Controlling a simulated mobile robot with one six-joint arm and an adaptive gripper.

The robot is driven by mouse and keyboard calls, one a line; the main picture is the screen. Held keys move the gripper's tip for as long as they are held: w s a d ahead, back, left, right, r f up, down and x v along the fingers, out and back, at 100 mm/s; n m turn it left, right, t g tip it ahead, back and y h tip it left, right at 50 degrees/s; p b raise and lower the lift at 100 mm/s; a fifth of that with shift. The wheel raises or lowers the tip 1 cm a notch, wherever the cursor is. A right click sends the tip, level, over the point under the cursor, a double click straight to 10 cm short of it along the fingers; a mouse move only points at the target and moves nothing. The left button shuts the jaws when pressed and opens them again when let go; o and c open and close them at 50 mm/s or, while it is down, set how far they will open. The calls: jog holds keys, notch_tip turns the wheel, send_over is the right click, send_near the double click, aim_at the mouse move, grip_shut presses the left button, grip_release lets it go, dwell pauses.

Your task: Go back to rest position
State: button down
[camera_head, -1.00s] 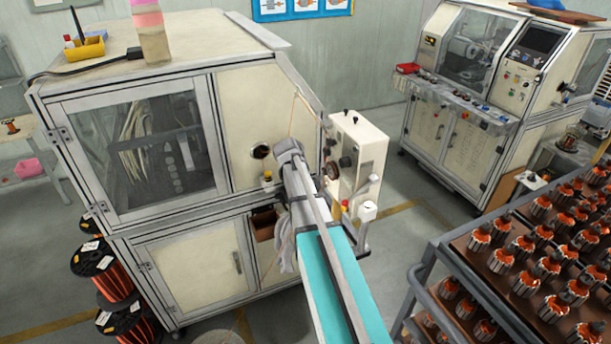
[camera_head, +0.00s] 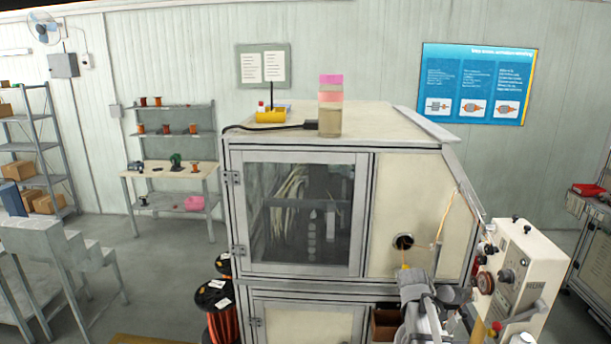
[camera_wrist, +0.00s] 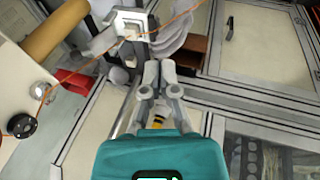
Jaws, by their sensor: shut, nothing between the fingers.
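My gripper (camera_wrist: 160,72) shows in the wrist view with its two grey fingers together and nothing between them. Its teal body (camera_wrist: 162,155) fills the bottom of that view. The fingers are over the front of the cream winding machine, with pale panels and grey frame bars behind them; I cannot tell the exact gap. In the head view the cream winding machine (camera_head: 318,312) stands in the middle. Grey parts at the lower right, in front of it, seem to be my arm; the fingertips cannot be made out there.
A control box (camera_head: 530,265) juts out at the machine's right front. An orange wire (camera_wrist: 180,18) crosses above the fingers in the wrist view. Wire spools (camera_head: 222,320) stand at the machine's left. Open floor (camera_head: 165,270) lies further left, before a shelf bench (camera_head: 172,172).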

jog(key=s+a+f+g+y+b, duration=0.2)
jog(key=s+a+f+y+b, duration=0.1)
jog(key=s+a+f+b, duration=0.9)
jog(key=s+a+f, duration=0.2)
jog(key=s+a, duration=0.1)
jog(key=a, duration=0.1)
jog(key=shift+f+y, duration=0.3)
